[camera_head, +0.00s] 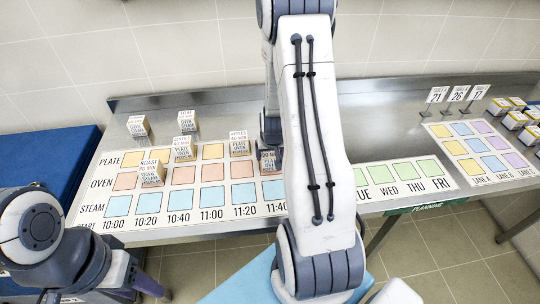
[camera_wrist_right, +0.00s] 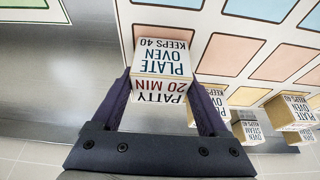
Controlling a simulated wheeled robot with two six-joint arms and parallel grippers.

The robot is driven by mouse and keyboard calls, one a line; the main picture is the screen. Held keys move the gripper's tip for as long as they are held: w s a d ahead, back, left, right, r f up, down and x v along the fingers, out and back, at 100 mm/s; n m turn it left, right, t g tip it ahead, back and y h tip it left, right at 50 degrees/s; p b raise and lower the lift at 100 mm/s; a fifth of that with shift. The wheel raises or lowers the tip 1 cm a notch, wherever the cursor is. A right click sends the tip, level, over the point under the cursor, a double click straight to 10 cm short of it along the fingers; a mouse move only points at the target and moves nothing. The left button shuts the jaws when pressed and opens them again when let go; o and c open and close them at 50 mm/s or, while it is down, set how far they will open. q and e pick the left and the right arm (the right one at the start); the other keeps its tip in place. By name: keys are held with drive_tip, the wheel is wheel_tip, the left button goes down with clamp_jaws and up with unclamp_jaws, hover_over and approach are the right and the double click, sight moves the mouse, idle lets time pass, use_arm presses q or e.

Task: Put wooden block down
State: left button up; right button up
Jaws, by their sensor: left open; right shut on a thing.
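The held wooden block (camera_wrist_right: 163,58) has printed faces reading PATTY 20 MIN and PLATE OVEN KEEPS 40. My right gripper (camera_wrist_right: 160,84) is shut on it, a finger on each side. In the head view a block (camera_head: 269,162) shows beside my right arm, around the 11:40 column of the schedule board (camera_head: 130,233); the arm hides most of the right gripper there. I cannot tell whether the held block touches the board. My left gripper (camera_head: 140,284) is low at the left, open, partly cut off by the frame edge.
Several other printed blocks stand on the board and counter, such as one block (camera_head: 240,143) left of my right arm and another block (camera_head: 151,173) in the oven row. A weekday board (camera_head: 440,196) and a lane board (camera_head: 437,130) lie to the right.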

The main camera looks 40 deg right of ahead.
sight(270, 153)
drive_tip(key=shift+f, duration=0.15)
drive_tip(key=shift+f, duration=0.15)
drive_tip(key=o, duration=1.4)
drive_tip(key=shift+r, duration=0.4)
drive_tip(key=v, duration=0.4)
drive_tip(key=shift+r+p, duration=0.3)
drive_tip(key=shift+p, duration=0.1)
drive_tip(key=p+v, duration=0.4)
drive_tip(key=v, duration=0.3)
drive_tip(key=shift+s+a, duration=0.15)
